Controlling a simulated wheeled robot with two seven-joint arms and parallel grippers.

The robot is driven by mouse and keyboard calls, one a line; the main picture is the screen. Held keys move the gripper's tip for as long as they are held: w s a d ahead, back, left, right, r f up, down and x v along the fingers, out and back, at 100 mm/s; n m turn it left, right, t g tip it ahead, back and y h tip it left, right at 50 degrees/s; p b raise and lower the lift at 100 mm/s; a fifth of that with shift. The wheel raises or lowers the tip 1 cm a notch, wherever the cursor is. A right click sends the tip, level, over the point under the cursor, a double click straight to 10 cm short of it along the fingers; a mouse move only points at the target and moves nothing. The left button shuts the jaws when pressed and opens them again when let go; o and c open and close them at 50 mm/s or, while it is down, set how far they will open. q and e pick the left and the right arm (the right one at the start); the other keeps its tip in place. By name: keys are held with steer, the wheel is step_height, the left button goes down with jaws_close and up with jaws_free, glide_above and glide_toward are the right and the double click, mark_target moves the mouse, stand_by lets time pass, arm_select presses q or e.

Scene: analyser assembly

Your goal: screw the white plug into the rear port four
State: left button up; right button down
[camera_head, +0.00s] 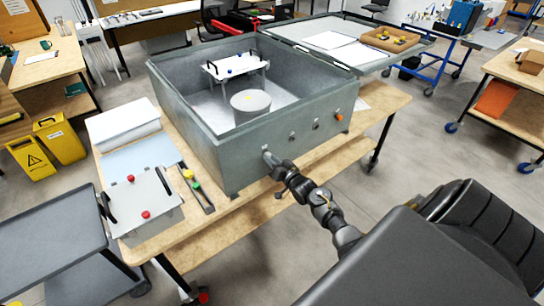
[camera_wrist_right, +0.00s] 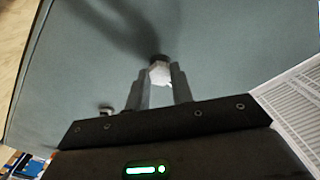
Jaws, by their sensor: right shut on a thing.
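The grey analyser housing (camera_head: 215,165) stands open on a wooden bench. Its near wall has a row of round ports, two dark (camera_head: 292,136) (camera_head: 316,124) and one with an orange piece (camera_head: 339,117) at the right end. My right gripper (camera_head: 267,153) reaches the left end of this row. In the right wrist view the gripper (camera_wrist_right: 160,84) is shut on the white plug (camera_wrist_right: 160,72). The plug's far end meets a dark round port (camera_wrist_right: 158,58) in the grey wall. I cannot tell how deep it sits. The left gripper is out of view.
A white plate with red knobs (camera_head: 142,199) and a strip with coloured knobs (camera_head: 196,187) lie on the bench at the left. The grey lid (camera_head: 290,33) holds papers and a cardboard tray (camera_head: 391,39).

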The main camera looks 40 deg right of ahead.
steer(key=m+p, duration=0.1)
steer(key=m, duration=0.5)
steer(key=shift+r, duration=0.1)
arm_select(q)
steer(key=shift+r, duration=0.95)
arm_select(e)
steer(key=c, duration=1.3)
jaws_free()
steer(key=shift+c, duration=0.2)
arm_select(q)
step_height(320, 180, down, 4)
steer(key=b, duration=0.4)
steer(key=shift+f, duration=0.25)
arm_select(e)
steer(key=n, duration=2.3)
steer(key=shift+d+n, duration=0.15)
steer(key=shift+n, duration=0.15)
steer(key=shift+c, duration=0.2)
